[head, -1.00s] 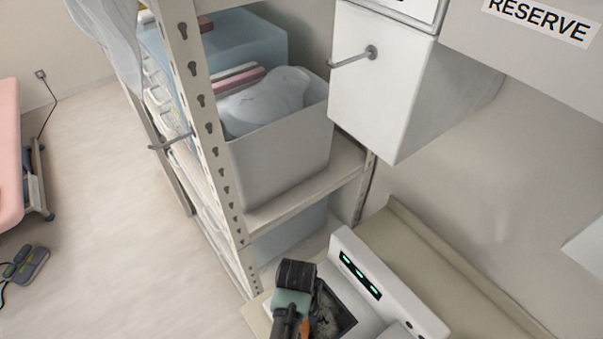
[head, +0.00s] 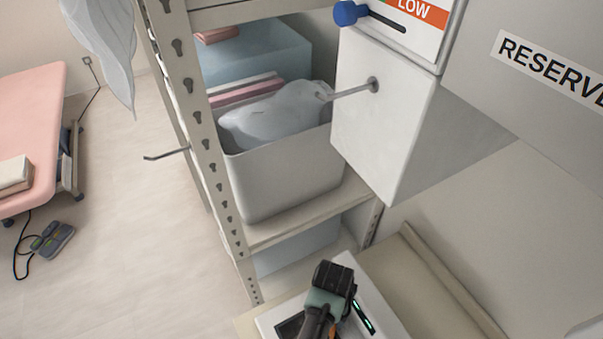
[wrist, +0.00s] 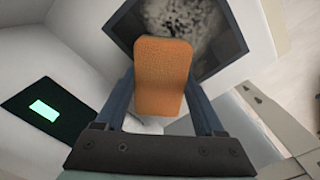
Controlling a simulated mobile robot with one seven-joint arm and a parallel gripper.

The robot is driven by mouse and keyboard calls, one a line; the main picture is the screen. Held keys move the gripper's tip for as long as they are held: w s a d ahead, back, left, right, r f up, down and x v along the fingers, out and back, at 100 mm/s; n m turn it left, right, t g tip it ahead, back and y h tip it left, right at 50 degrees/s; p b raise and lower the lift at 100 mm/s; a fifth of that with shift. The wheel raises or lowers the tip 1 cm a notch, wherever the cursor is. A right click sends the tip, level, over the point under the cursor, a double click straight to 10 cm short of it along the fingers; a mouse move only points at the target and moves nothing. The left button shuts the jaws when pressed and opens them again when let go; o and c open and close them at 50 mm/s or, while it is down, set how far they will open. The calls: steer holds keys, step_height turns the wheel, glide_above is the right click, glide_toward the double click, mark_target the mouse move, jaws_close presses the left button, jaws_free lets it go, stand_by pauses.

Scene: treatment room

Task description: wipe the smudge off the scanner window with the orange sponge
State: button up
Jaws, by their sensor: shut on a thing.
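My gripper (head: 325,312) is over the white scanner (head: 268,322) at the bottom of the head view. It is shut on the orange sponge (wrist: 162,75), which sits between its two fingers in the wrist view. A sliver of the sponge also shows in the head view (head: 333,329). The dark scanner window (wrist: 235,55) lies beyond the sponge, with a mottled grey smudge (wrist: 192,24) on it. The sponge overlaps the window's near edge in the wrist view; I cannot tell whether it touches. In the head view, my gripper hides part of the window (head: 290,327).
The scanner's green-lit panel (head: 363,317) is close right of my gripper. Behind stands a metal shelf (head: 290,232) with a grey bin (head: 285,185). A white cabinet with a protruding rod (head: 350,92) overhangs at right. Another hook (head: 165,154) juts left from the shelf.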

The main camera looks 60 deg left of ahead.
steer(key=shift+w+r+p, duration=0.2)
steer(key=shift+w+p, duration=0.1)
steer(key=shift+w, duration=0.15)
steer(key=r+p, duration=0.3)
steer(key=r, duration=0.2)
steer(key=shift+s+p, duration=0.2)
steer(key=shift+p, duration=0.15)
steer(key=shift+w+r+p, duration=0.2)
steer(key=shift+r+p, duration=0.75)
steer(key=shift+r, duration=0.05)
steer(key=shift+s+r+p, duration=0.15)
steer(key=shift+r+p, duration=0.15)
steer(key=shift+r, duration=0.05)
steer(key=shift+f, duration=0.1)
